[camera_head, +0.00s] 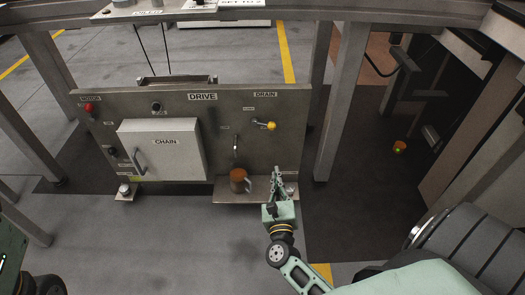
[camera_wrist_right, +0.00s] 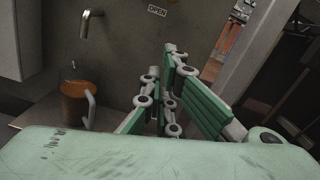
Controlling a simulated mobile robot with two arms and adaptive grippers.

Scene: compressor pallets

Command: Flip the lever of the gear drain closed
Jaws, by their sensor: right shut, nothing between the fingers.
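The drain lever with a yellow knob (camera_head: 270,126) is on the upper right of the grey drive panel (camera_head: 225,165), under the DRAIN label (camera_head: 265,94). The lever points right and slightly down from its pivot. My right gripper (camera_head: 276,172) is in front of the panel's lower right, below the lever and apart from it. Its fingers also show in the right wrist view (camera_wrist_right: 168,85), shut and empty. The lever is not seen in the wrist view; an OPEN label (camera_wrist_right: 157,11) shows at its top. My left gripper is not in view.
A white CHAIN box (camera_head: 163,150) juts from the panel's left. A grey post (camera_head: 340,105) stands to the right.

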